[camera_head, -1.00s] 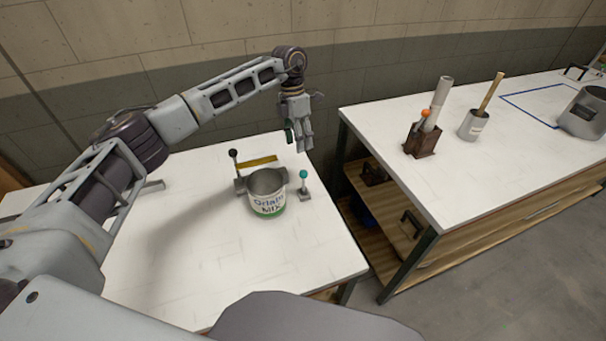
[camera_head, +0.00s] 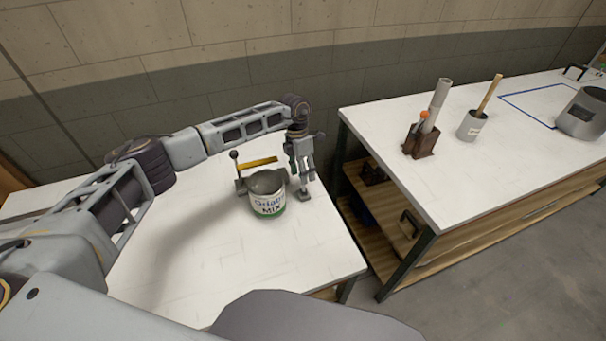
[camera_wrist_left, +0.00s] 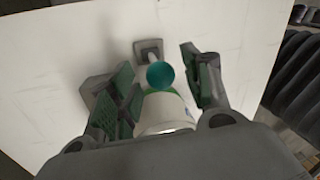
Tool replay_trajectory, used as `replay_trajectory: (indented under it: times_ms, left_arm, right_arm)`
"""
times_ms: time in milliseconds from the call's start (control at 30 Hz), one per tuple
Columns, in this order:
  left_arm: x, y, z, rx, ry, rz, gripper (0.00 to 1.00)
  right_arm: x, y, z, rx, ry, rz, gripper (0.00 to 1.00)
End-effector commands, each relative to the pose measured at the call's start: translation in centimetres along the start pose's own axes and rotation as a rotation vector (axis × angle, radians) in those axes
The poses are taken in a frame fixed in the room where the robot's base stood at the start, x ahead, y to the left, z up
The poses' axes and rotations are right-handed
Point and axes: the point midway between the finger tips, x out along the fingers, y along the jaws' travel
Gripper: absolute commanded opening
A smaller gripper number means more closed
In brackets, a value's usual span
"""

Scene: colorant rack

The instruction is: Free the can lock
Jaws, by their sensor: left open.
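The can (camera_head: 268,196), labelled "Mix" with a green base, stands upright in a grey holder on the left table. A lever with a dark knob (camera_head: 233,154) rises at its left. A second lever, with a teal knob (camera_wrist_left: 160,75), stands at its right on a small grey base (camera_head: 303,195). My left gripper (camera_head: 305,177) points down over this right lever and hides its knob in the head view. In the left wrist view the fingers are open, apart on either side of the teal knob. My right gripper is not in view.
A yellow bar (camera_head: 258,162) is behind the can. On the right table (camera_head: 480,180) are a brown holder (camera_head: 421,143), a grey cup with a wooden stick (camera_head: 472,125) and a grey pot (camera_head: 583,112). A gap separates the tables. The left table's front is clear.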

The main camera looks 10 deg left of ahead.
Motion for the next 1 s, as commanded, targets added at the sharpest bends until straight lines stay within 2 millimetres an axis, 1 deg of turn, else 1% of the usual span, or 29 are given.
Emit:
replay_trajectory:
  times_ms: [100, 200, 533, 900, 1000]
  left_arm:
    - [0.9, -0.1, 0.0, 0.001, 0.0, -0.001, 0.49]
    - [1.3, -0.1, 0.0, 0.001, 0.001, -0.001, 0.49]
    - [1.5, -0.1, 0.0, 0.001, 0.0, -0.001, 0.49]
    - [1.5, -0.1, 0.0, 0.0, 0.0, 0.0, 0.01]
    - [1.5, 0.0, 0.0, 0.0, 0.0, 0.0, 0.0]
  right_arm:
    - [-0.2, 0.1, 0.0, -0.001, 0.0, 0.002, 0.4]
    - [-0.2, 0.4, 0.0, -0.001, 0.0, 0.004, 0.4]
    - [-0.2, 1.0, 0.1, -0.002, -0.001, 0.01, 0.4]
    - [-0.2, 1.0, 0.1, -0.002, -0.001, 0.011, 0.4]
    - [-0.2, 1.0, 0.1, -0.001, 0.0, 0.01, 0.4]
